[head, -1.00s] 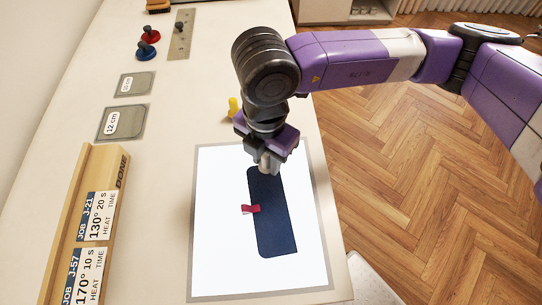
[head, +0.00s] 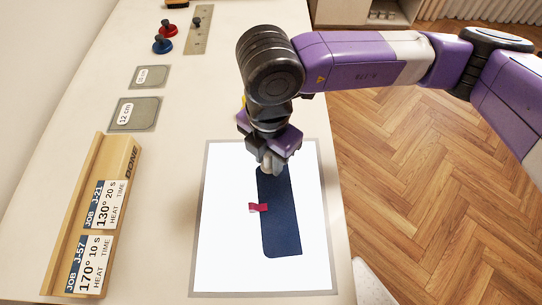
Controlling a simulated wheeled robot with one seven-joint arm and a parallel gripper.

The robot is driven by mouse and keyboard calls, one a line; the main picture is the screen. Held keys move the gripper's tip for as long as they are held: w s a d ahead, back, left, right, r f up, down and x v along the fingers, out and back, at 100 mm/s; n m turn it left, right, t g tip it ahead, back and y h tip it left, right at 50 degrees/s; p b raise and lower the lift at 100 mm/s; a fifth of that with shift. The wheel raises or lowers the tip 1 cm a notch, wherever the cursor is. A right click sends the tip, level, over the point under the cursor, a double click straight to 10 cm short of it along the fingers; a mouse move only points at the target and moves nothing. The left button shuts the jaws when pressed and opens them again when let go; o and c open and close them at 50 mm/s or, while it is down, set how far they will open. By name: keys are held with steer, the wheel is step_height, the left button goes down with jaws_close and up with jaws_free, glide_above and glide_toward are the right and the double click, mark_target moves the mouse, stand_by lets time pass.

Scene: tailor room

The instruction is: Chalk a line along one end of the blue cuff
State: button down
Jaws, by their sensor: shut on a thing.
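The blue cuff (head: 281,222) is a dark navy strip lying flat on the white, grey-edged board (head: 225,240), its long side running toward me. A small red-and-white tab (head: 259,208) sits on its left edge. My gripper (head: 270,166) points down over the far end of the cuff, near the far left corner. It is shut on a small pale piece, apparently the chalk, which the fingers mostly hide. I cannot tell whether it touches the cloth. The gripper covers part of the far end, and no chalk line shows on the visible cloth.
A wooden rack (head: 75,225) with job cards stands at left. Two grey templates (head: 135,114) (head: 150,76), red and blue knobbed pieces (head: 162,44) and a metal strip (head: 199,30) lie farther back. The table's right edge is close to the board.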

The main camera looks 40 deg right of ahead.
steer(key=shift+a, duration=0.1)
steer(key=shift+w+a, duration=0.3)
steer(key=shift+a, duration=0.35)
steer(key=shift+r+p, duration=1.7)
steer(key=shift+r, duration=1.9)
